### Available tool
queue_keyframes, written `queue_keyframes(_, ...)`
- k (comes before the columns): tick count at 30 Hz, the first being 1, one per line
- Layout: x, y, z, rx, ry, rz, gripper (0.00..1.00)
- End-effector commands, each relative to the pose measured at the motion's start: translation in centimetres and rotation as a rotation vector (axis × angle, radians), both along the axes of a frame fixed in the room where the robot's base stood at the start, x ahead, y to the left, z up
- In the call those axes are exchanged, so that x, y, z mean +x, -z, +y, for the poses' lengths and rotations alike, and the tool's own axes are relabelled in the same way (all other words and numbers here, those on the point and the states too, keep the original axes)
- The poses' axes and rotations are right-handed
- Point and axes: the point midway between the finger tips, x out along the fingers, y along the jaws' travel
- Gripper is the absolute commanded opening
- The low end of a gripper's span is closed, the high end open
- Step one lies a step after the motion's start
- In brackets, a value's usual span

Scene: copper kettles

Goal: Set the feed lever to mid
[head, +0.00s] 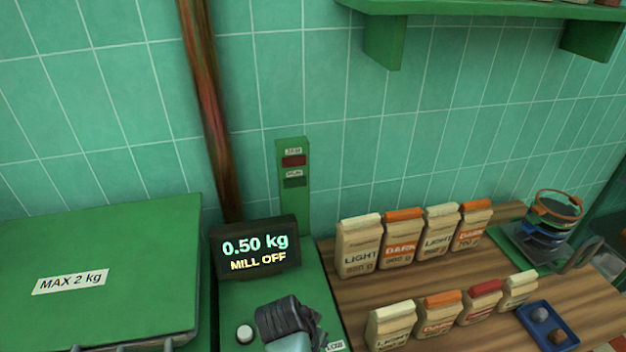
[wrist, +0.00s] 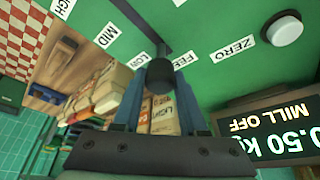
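The feed lever's dark knob (wrist: 160,76) stands between my fingertips in the wrist view, close beside the LOW label (wrist: 138,60). The MID label (wrist: 106,31) lies farther to the upper left, with the HIGH label (wrist: 64,7) beyond it. My gripper (wrist: 160,88) has a blue finger on each side of the knob, with no clear gap seen, and appears shut on it. In the head view my gripper (head: 285,320) is low in the middle, over the green mill panel (head: 312,290), and the lever is hidden there.
The display (head: 255,248) reads 0.50 kg and MILL OFF. A white button (head: 245,333) is left of my gripper; a ZERO label (wrist: 235,48) lies near it. Several paper bags (head: 358,247) stand on the wooden counter to the right. A green lidded box (head: 120,250) is at left.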

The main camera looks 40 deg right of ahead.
Motion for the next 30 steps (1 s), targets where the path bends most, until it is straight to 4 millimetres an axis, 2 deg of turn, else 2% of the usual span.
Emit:
queue_keyframes(1, 0.0, -0.01, -0.01, 0.0, 0.0, 0.0, 0.19)
queue_keyframes(4, 0.0, -0.01, -0.01, 0.0, 0.0, 0.0, 0.01)
queue_keyframes(5, 0.0, -0.01, -0.01, 0.0, 0.0, 0.0, 0.0)
queue_keyframes(30, 0.01, -0.04, -0.02, -0.001, 0.0, 0.0, 0.0)
